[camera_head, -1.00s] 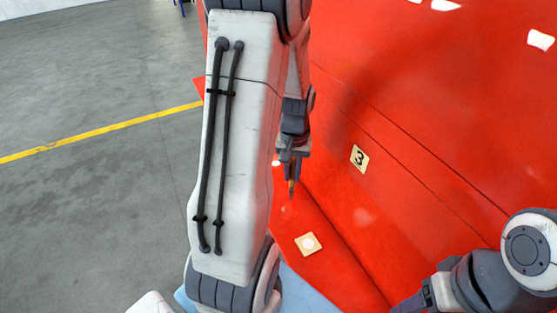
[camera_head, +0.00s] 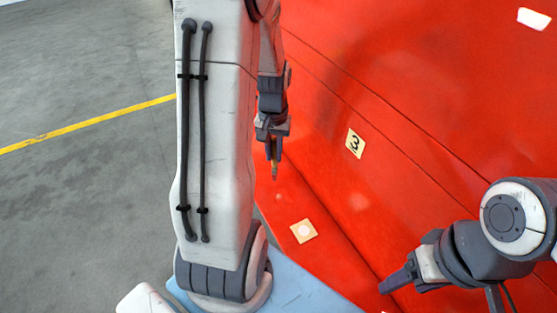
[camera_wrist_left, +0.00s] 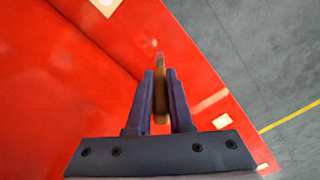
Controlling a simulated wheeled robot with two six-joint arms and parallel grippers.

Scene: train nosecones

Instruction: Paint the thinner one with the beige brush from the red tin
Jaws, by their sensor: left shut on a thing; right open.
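My left gripper (camera_head: 275,150) is shut on a slim brush (camera_head: 275,171), which points down in front of a large red body. In the left wrist view, the brush (camera_wrist_left: 161,100) sits between the two fingers (camera_wrist_left: 160,76) and has a brown-beige tone. Its tip is apart from or near the red surface; I cannot tell which. My right gripper (camera_head: 388,284) is open and empty at the lower right, in front of the red surface. No tin shows in these views. I cannot tell whether this red body is the thinner one.
The red body (camera_head: 400,160) fills the right side. It bears a plate marked 3 (camera_head: 355,143) and a beige square with a white dot (camera_head: 303,231). Grey floor with a yellow line (camera_head: 90,124) lies open at the left.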

